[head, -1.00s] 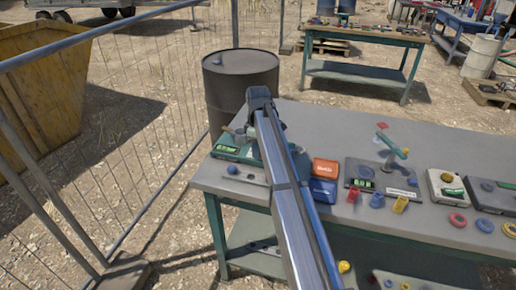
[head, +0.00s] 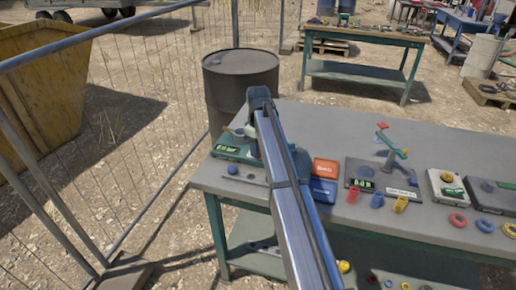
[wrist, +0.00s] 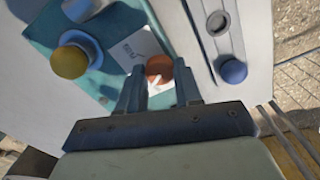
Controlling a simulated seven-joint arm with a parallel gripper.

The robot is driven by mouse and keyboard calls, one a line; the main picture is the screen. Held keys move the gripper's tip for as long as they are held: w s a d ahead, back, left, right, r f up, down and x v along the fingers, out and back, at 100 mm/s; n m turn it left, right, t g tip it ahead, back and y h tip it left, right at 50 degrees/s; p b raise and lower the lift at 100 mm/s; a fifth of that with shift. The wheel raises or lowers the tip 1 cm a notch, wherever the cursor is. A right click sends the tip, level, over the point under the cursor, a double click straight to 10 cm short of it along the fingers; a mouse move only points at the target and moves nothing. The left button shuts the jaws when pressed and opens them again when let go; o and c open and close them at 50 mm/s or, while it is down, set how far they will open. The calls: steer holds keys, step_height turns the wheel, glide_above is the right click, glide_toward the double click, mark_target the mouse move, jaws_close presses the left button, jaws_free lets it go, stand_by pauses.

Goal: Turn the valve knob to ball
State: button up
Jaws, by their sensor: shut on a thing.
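A round orange-brown knob (wrist: 159,70) with a white pointer mark sits on a teal-green valve unit (wrist: 105,72) in the wrist view. My gripper (wrist: 158,88) has its two blue-grey fingers on either side of this knob, shut on it. A pale printed label lies beside the knob; its text is too small to read. In the head view the green unit (head: 228,152) stands at the near left corner of the table, with a lit green display. My arm hides the knob and my fingertips there.
A yellow round knob (wrist: 70,61) stands on the same unit. A slotted plate with a blue ball (wrist: 233,71) lies beside it. Red and blue boxes (head: 325,168) and a balance-like device (head: 390,150) stand to the right. A dark barrel (head: 235,85) and wire fence are at left.

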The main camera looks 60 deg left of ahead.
steer(key=m, duration=0.5)
steer(key=shift+m, duration=0.4)
steer(key=shift+d, duration=0.1)
stand_by(0.3)
steer(key=o, duration=1)
steer(key=shift+o, duration=0.2)
step_height(320, 180, up, 14)
steer(key=shift+f, duration=0.15)
